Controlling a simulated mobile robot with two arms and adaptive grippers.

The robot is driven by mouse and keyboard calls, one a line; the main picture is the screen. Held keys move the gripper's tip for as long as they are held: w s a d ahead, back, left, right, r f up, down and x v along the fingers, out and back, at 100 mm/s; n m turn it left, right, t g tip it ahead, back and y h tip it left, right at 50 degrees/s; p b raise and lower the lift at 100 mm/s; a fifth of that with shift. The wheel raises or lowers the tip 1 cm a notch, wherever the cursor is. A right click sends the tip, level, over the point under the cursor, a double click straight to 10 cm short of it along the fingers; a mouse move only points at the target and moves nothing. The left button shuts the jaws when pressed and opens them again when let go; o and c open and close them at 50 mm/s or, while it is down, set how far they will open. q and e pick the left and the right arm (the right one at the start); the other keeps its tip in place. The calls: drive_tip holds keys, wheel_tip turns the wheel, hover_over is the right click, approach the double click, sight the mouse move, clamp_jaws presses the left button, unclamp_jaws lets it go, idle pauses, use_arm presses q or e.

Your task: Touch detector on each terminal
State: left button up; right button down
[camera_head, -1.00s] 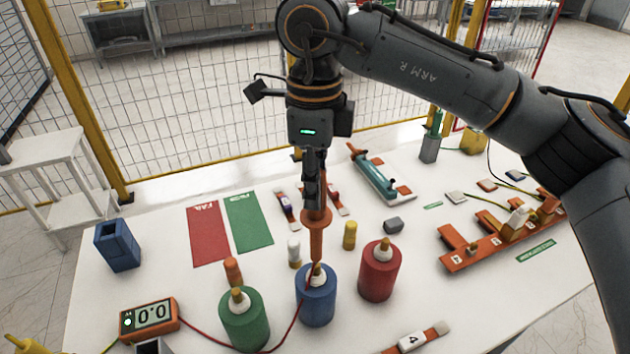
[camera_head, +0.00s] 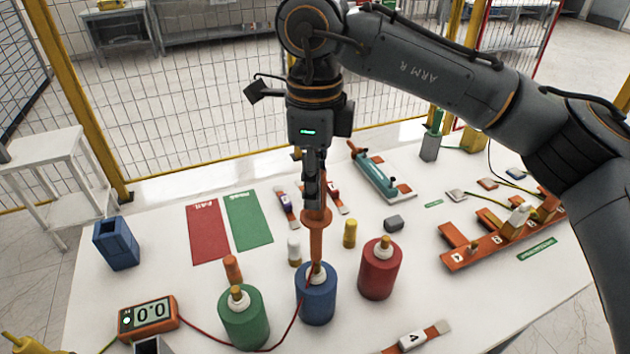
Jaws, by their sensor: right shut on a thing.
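My right gripper (camera_head: 314,190) is shut on an orange detector probe (camera_head: 317,222), held upright with its tip down. The probe's tip is at the top terminal of the blue bushing (camera_head: 317,301) and looks to touch it. The red bushing (camera_head: 380,272) stands to the right and the green bushing (camera_head: 243,316) to the left, each with a brass-coloured terminal on top. An orange meter (camera_head: 149,317) at the lower left reads 0.0, and a red lead runs from it towards the probe. My left gripper is not in view.
A red mat (camera_head: 208,234) and a green mat (camera_head: 249,221) lie behind the bushings. Small white (camera_head: 294,252), yellow (camera_head: 349,233) and orange (camera_head: 232,268) cylinders stand close by. A blue box (camera_head: 117,244) is at the left, an orange rack (camera_head: 490,246) at the right.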

drive_tip(key=shift+r, duration=0.1)
drive_tip(key=shift+r+p, duration=3.15)
drive_tip(key=shift+r, duration=1.8)
